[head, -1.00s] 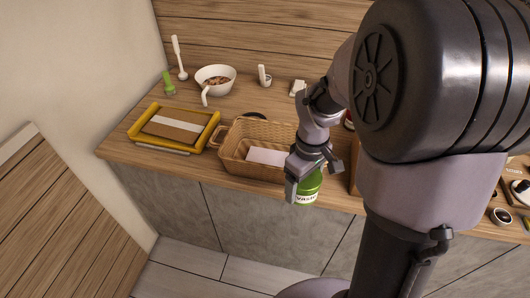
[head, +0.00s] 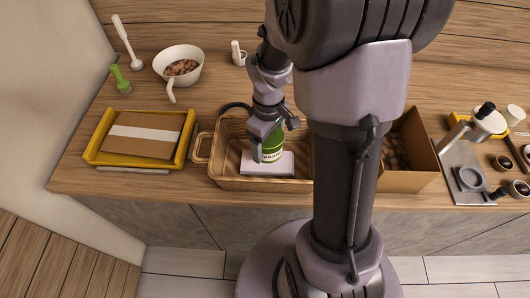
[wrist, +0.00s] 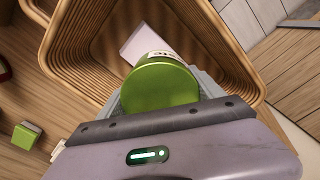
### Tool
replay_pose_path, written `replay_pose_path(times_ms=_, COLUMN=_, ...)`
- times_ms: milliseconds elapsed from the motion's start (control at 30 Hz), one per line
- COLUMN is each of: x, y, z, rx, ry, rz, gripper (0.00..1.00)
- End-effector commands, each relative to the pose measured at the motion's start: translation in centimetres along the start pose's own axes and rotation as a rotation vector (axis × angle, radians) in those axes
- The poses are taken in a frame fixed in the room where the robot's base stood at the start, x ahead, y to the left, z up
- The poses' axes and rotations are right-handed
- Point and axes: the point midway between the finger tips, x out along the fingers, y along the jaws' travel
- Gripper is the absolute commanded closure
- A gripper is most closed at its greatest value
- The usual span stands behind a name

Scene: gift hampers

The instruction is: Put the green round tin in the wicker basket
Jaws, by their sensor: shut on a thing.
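The green round tin (head: 271,147) with a white label is held in my gripper (head: 268,138), which is shut on it. In the wrist view the tin's green lid (wrist: 160,86) faces the camera, between the fingers. The wicker basket (head: 228,182) stands on the counter, and its wall also shows in the wrist view (wrist: 78,50). The tin is over the basket's inside, above or at a white box (head: 285,170) lying there; I cannot tell whether they touch. My arm hides the basket's right end.
A yellow tray (head: 92,157) with a brown box stands left of the basket. A cardboard box (head: 408,181) stands to the right. Cups and a metal tray (head: 462,177) are at far right.

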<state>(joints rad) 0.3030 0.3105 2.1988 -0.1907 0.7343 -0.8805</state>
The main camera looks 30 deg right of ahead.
Motion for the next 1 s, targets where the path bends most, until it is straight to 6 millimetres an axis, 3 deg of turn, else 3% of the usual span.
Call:
replay_pose_path(times_ms=200, x=3.9, y=0.0, z=0.0, rx=0.000, ry=-0.001, rz=-0.001, gripper=0.77)
replay_pose_path(times_ms=900, x=5.0, y=0.0, z=0.0, rx=0.000, ry=0.001, rz=0.000, gripper=0.77)
replay_pose_path(times_ms=933, x=5.0, y=0.0, z=0.0, rx=0.000, ry=0.000, rz=0.000, gripper=0.20)
replay_pose_path(times_ms=1000, x=5.0, y=0.0, z=0.0, rx=0.000, ry=0.000, rz=0.000, gripper=0.06)
